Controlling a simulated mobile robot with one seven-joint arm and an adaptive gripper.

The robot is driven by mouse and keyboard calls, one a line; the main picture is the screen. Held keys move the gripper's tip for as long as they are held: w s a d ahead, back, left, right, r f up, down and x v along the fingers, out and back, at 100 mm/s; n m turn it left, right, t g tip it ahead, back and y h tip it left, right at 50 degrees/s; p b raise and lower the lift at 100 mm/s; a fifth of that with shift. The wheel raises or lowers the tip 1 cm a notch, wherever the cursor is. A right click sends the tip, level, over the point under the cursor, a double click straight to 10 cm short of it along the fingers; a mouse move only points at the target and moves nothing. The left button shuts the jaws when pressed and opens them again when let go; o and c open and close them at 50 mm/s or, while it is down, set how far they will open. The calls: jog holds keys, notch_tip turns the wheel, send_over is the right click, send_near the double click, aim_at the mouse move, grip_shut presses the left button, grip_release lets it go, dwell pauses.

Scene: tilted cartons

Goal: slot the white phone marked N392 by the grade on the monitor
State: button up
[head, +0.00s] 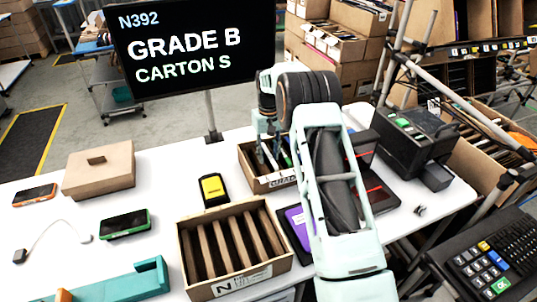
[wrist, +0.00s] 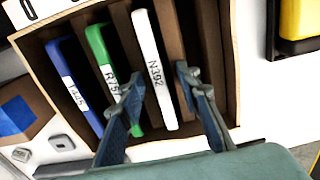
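The monitor (head: 190,45) reads N392, GRADE B, CARTON S. The white phone (wrist: 153,70), marked N392, stands in a slot of the rear carton (wrist: 225,8). In the wrist view my gripper (wrist: 158,90) is open, one finger on each side of the white phone, with a visible gap on both sides. The rear carton (head: 247,163) in the head view has a partly hidden label starting "GRADE". My gripper (head: 272,135) is over it. The front carton (head: 187,240) has several empty slots; its label starts with N.
A green phone (wrist: 105,65) and a blue phone (wrist: 75,85) stand beside the white one. A yellow-black device (head: 213,190) lies close to both cartons. A brown box (head: 100,170), orange phone (head: 35,195) and green-edged phone (head: 125,224) lie left. My arm covers the table's right side.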

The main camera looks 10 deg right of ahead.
notch_tip(320, 180, up, 12)
dwell(0.6)
jog(key=shift+r, duration=0.15)
notch_tip(320, 180, up, 7)
jog(key=p, duration=0.6)
